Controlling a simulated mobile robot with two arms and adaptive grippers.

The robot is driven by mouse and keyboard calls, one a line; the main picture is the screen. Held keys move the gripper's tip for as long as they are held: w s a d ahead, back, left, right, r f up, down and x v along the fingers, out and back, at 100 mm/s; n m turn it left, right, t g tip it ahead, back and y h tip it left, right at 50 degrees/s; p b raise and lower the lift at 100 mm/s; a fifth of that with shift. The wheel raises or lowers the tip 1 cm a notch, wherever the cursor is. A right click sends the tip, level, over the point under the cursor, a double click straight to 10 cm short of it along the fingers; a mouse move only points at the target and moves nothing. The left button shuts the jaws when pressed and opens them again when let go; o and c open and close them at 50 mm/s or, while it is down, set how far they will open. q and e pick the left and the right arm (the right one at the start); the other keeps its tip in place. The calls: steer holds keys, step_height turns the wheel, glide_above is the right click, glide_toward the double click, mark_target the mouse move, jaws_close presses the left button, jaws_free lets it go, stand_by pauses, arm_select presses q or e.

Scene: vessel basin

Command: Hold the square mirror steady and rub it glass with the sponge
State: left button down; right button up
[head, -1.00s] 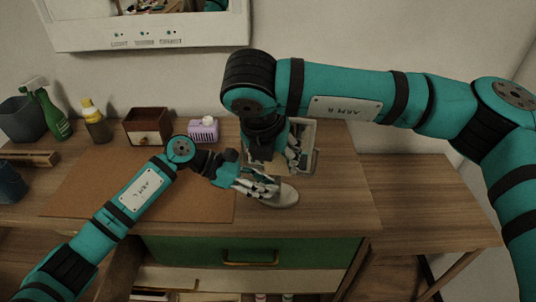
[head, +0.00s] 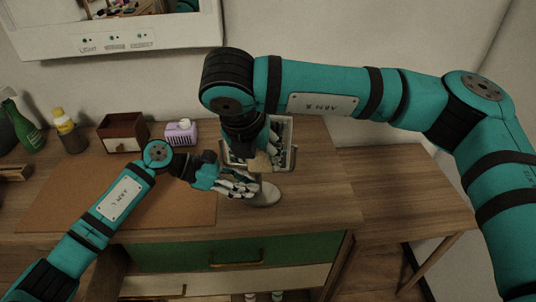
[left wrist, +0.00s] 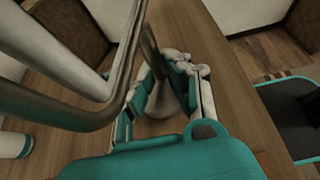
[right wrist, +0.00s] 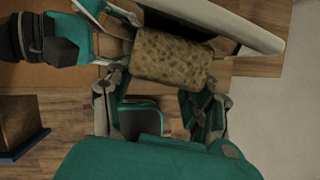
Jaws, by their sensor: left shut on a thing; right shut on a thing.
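The square mirror (head: 287,133) stands upright on a stand with a round base (head: 264,196) on the desk. Its pale frame shows partly behind my right arm, and in the left wrist view its frame (left wrist: 75,112) fills the left side. My left gripper (head: 240,184) is shut on the stand just above the base. My right gripper (head: 256,150) is shut on a brown sponge (head: 260,162) in front of the mirror. In the right wrist view the sponge (right wrist: 172,57) lies close to the mirror (right wrist: 235,20); I cannot tell whether they touch.
A brown mat (head: 150,200) lies left of the mirror. A small drawer box (head: 122,132), a purple box (head: 181,133), a yellow-capped bottle (head: 68,130) and a green spray bottle (head: 25,125) stand along the back. The desk right of the mirror is clear.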

steer(key=shift+w+a, duration=0.2)
steer(key=shift+a, duration=0.65)
steer(key=shift+w+a, duration=0.25)
steer(key=shift+a, duration=0.55)
steer(key=shift+w+a, duration=0.2)
steer(key=shift+a, duration=0.65)
steer(key=shift+a, duration=0.1)
steer(key=shift+s+a+f, duration=0.1)
steer(key=shift+s+a, duration=0.1)
steer(key=shift+s, duration=0.75)
steer(key=shift+s+a, duration=0.25)
steer(key=shift+s, duration=0.75)
steer(key=shift+s+a+f, duration=0.1)
steer(key=shift+s+a, duration=0.1)
steer(key=shift+s, duration=0.75)
steer(key=shift+r, duration=0.1)
steer(key=shift+s+a, duration=0.15)
steer(key=shift+s, duration=0.6)
steer(key=shift+s+a, duration=0.15)
steer(key=shift+s, duration=0.6)
